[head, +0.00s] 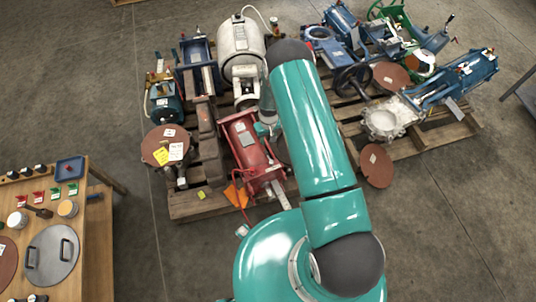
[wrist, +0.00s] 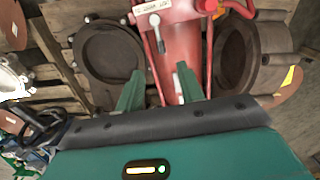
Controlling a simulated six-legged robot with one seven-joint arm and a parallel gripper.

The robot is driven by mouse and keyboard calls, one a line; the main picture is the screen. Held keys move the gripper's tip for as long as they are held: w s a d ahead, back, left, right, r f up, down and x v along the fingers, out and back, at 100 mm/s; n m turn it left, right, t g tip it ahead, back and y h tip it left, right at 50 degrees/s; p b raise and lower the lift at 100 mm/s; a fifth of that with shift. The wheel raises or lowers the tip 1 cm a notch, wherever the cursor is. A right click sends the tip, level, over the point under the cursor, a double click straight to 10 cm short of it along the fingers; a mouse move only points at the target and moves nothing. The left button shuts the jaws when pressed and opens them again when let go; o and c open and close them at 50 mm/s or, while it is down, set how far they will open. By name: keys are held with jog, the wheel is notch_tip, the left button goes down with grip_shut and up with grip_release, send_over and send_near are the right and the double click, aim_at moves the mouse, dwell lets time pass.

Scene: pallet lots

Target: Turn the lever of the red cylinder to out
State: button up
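The red cylinder (head: 246,140) lies on the wooden pallet, partly hidden by my arm in the head view. It also shows in the wrist view (wrist: 183,40), running up between my fingers. A small grey lever (wrist: 158,36) sits on it at the top, its pivot up and its handle pointing down and slightly right in the picture. A white label (wrist: 150,7) with small dark lettering is just above the lever. My gripper (wrist: 160,86) is open and empty, its two green fingers apart below the lever and not touching it.
The pallet (head: 190,208) also carries a white tank (head: 240,40), a blue vice-like unit (head: 197,62) and a brown disc (head: 165,146). An orange tag (head: 237,194) lies by the cylinder. A second loaded pallet is at right; a wooden table (head: 90,235) stands at left. Bare floor lies between.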

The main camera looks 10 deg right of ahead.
aim_at(267, 154)
notch_tip(267, 154, down, 13)
jog(key=shift+a, duration=0.15)
jog(key=shift+c, duration=0.2)
grip_shut()
